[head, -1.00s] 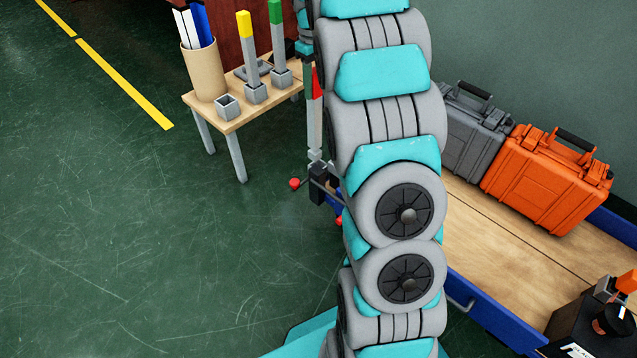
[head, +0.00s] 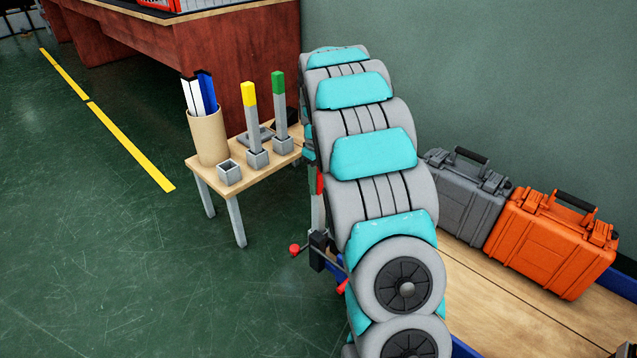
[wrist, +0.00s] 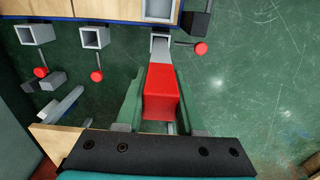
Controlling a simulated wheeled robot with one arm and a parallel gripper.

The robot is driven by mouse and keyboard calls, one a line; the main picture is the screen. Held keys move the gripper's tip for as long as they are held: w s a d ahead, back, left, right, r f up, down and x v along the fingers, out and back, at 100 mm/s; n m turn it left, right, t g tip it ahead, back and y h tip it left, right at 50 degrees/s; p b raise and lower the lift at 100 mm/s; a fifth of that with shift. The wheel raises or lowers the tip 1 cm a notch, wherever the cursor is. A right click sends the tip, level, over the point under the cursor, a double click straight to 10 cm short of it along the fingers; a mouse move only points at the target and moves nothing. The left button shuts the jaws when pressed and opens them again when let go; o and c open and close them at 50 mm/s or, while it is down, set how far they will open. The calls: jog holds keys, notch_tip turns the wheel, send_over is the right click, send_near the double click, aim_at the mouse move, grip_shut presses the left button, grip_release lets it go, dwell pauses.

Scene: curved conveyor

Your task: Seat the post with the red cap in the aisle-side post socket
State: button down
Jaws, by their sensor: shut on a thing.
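My gripper (wrist: 161,92) is shut on the red cap of a grey post, with one green finger on each side of it. The red cap (wrist: 161,96) is large in the wrist view, and the grey shaft runs away from it to a grey square socket (wrist: 160,37). The shaft's lower end appears to be inside the socket mouth; how deep is hidden. In the head view, the red-capped post (head: 317,212) stands roughly upright above a black clamp (head: 318,243) at the conveyor's edge. My arm hides most of the gripper there.
A red-knobbed lever (wrist: 200,48) sits beside the socket. Two more sockets (wrist: 95,38) (wrist: 36,33) line the conveyor edge. A small wooden table (head: 238,172) bears yellow- and green-capped posts and a holder. Grey (head: 466,193) and orange cases (head: 553,243) stand on the conveyor.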

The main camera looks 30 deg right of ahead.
jog(key=c, duration=0.5)
grip_release()
jog(key=shift+f, duration=0.1)
notch_tip(320, 180, up, 12)
jog(key=shift+r+p, duration=0.15)
jog(key=shift+p, duration=0.25)
jog(key=s+a+f+m, duration=0.1)
jog(key=s+a, duration=0.4)
jog(key=s, duration=0.8)
jog(key=s+a+f+m+g, duration=0.1)
jog(key=s+a, duration=0.5)
jog(key=s, duration=0.8)
jog(key=s+a+f+m, duration=0.1)
jog(key=s+a, duration=0.5)
jog(key=s, duration=0.8)
jog(key=shift+s+a+f+m+g, duration=0.1)
jog(key=shift+a+f+m+g, duration=0.1)
jog(key=shift+f+m+g, duration=0.25)
